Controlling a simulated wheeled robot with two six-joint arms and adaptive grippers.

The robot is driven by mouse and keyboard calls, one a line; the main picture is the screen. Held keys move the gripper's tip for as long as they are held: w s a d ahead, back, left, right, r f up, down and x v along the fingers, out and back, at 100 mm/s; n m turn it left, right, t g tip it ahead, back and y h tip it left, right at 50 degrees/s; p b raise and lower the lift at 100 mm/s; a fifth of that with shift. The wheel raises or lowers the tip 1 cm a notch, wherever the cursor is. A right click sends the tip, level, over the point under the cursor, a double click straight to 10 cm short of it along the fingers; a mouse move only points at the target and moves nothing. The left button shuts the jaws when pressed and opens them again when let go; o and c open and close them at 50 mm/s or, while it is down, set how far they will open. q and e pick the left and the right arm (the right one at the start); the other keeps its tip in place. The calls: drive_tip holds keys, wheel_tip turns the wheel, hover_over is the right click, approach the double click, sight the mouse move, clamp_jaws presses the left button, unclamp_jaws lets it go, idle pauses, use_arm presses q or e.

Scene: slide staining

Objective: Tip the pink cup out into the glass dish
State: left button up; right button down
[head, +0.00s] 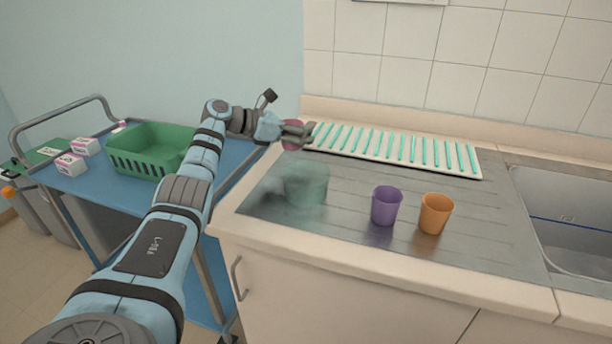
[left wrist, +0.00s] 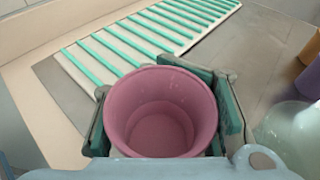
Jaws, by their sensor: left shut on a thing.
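My left gripper (head: 298,134) is shut on the pink cup (head: 291,127) and holds it above the back left of the worktop. In the left wrist view the pink cup (left wrist: 161,112) sits between the fingers with its mouth facing the camera, and its inside looks pink with no clear contents. The glass dish (head: 306,185) stands on the dark drainboard, nearer than the gripper and slightly right of it. Its edge also shows in the left wrist view (left wrist: 291,135). My right gripper is not in view.
A purple cup (head: 386,206) and an orange cup (head: 435,214) stand right of the dish. A white rack with green strips (head: 394,150) lies along the back. A sink (head: 571,225) is at right. A blue trolley (head: 88,189) at left bears a green basket (head: 140,163) and small boxes.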

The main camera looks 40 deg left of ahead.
use_arm(q)
drive_tip(key=f, duration=0.1)
drive_tip(key=s+f+h, duration=0.1)
drive_tip(key=m, duration=0.1)
drive_tip(key=shift+s+d+f+g, duration=0.2)
drive_tip(key=shift+d+f+g, duration=0.15)
drive_tip(key=shift+f+g, duration=0.05)
drive_tip(key=shift+s+d+r+m+p, duration=0.25)
drive_tip(key=shift+r+m+p, duration=0.1)
drive_tip(key=shift+p, duration=0.9)
drive_tip(key=shift+s+d+m+t+p, duration=0.1)
drive_tip(key=shift+d+m+t+p, duration=0.15)
drive_tip(key=shift+m+t+p, duration=0.1)
drive_tip(key=shift+s+d+r+p, duration=0.1)
drive_tip(key=shift+d+r+p, duration=0.1)
drive_tip(key=shift+r+p, duration=0.1)
drive_tip(key=s+d+r+m+t+y+b, duration=0.2)
drive_tip(key=d+r+m+b, duration=0.1)
drive_tip(key=r+m, duration=0.2)
drive_tip(key=shift+s+d+m+y+b, duration=0.2)
drive_tip(key=shift+d+m+y+b, duration=0.1)
drive_tip(key=shift+m+y+b, duration=0.15)
